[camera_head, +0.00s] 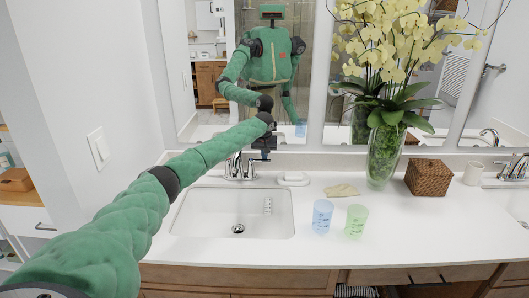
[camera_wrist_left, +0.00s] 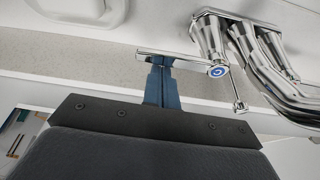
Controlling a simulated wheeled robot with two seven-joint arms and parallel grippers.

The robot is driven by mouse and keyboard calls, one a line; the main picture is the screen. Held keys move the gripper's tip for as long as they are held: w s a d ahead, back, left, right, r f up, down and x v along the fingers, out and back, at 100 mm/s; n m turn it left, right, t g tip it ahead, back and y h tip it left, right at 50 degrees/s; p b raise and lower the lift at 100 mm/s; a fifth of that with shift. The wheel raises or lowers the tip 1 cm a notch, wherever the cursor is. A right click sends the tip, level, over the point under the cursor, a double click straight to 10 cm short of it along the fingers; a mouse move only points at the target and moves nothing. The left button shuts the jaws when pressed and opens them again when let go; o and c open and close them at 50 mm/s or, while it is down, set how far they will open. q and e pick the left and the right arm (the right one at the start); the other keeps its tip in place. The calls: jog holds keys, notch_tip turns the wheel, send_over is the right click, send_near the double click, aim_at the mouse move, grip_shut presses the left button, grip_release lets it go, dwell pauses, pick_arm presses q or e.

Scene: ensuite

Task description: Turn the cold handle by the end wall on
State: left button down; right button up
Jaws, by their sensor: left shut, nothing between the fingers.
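The chrome faucet (camera_head: 238,168) stands behind the left sink, nearer the left wall. In the left wrist view its handle with a blue-ringed cap (camera_wrist_left: 217,70) has a lever (camera_wrist_left: 172,58) reaching out to the left. My left gripper (camera_head: 265,154) is up beside the faucet's right side. In the left wrist view its blue fingers (camera_wrist_left: 162,66) are shut and empty, with their tips right at the lever; I cannot tell whether they touch it. My right gripper does not show directly.
The left sink basin (camera_head: 235,213) is empty. A soap dish (camera_head: 293,178), blue cup (camera_head: 322,216), green cup (camera_head: 355,220), orchid vase (camera_head: 383,155) and wicker box (camera_head: 428,177) stand to its right. A mirror (camera_head: 310,60) rises behind the counter.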

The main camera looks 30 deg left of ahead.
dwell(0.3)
